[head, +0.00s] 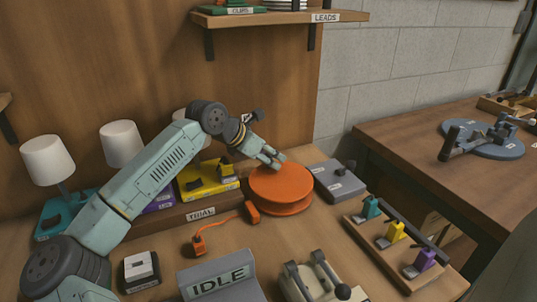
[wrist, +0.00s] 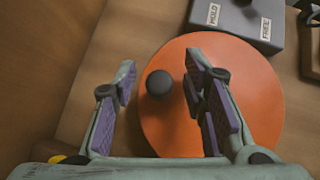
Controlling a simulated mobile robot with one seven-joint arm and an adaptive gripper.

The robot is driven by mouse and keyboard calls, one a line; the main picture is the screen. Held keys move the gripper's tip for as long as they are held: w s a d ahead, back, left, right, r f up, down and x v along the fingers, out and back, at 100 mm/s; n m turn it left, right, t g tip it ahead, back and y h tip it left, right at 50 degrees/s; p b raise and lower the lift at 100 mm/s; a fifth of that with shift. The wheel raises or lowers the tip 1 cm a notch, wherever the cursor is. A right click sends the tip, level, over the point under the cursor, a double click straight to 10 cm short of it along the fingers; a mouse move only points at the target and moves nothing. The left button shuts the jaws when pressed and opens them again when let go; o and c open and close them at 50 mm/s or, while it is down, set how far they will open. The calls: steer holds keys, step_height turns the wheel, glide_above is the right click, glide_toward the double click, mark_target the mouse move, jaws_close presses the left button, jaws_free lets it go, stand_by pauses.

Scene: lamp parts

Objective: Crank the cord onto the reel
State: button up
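The orange reel (head: 281,192) lies flat on the bench, and its round top fills the middle of the wrist view (wrist: 255,85). A dark round crank knob (wrist: 159,83) shows near the reel's left edge in the wrist view; my gripper hides it in the head view. My gripper (head: 277,160) is just above the reel. In the wrist view my gripper (wrist: 160,65) is open, with one finger on each side of the knob and gaps visible. I cannot tell its height over the knob. An orange cord (head: 222,222) runs across the bench from an orange block (head: 252,212) to an orange plug end (head: 199,245).
A grey box (head: 338,181) with a dark lever and HOLD and FREE labels stands right of the reel. Lamps on coloured bases (head: 62,212) stand left. An IDLE sign (head: 220,282), a lever unit (head: 313,283) and a rack of coloured pieces (head: 396,235) are in front.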

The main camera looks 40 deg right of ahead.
steer(key=shift+c, duration=0.5)
jaws_close()
